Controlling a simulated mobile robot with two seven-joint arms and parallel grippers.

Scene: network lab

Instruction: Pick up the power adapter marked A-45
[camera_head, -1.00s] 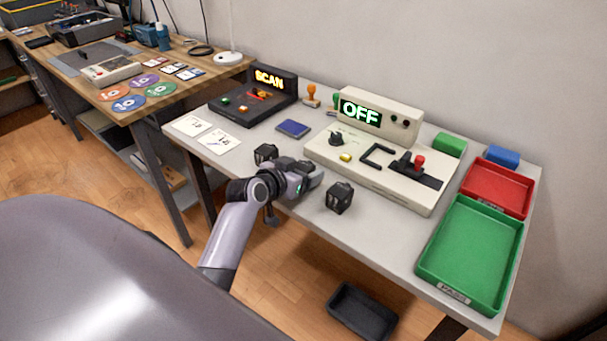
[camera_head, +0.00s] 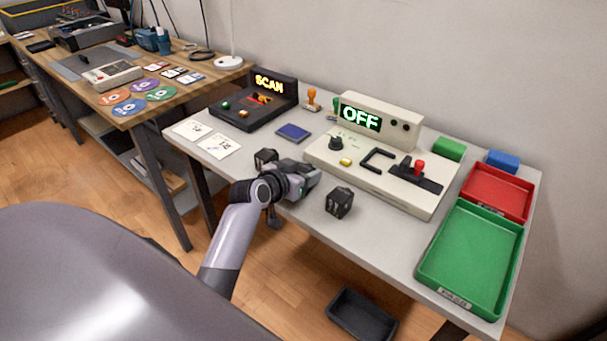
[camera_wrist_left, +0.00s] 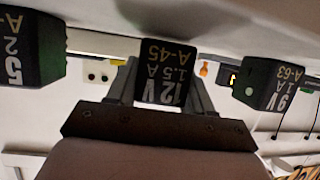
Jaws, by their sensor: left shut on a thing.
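The power adapter marked A-45 (camera_wrist_left: 165,80) is a black block with "12V 1.5A" on its face, upside down in the left wrist view. It sits between the two fingers of my left gripper (camera_wrist_left: 168,88), which is shut on it. In the head view my left gripper (camera_head: 308,176) is low over the front of the grey table and mostly hides this adapter. A black adapter marked A-63, 9V (camera_wrist_left: 262,85), stands to one side, at the left in the head view (camera_head: 265,157). A 5V 2A adapter (camera_wrist_left: 30,50) stands at the right (camera_head: 340,201). My right gripper is not in view.
Behind the gripper stands a beige test unit (camera_head: 380,175) reading OFF. A dark SCAN station (camera_head: 250,105) is at the back left. A red tray (camera_head: 532,197) and a green tray (camera_head: 515,262) lie at the right. The table's front edge is close.

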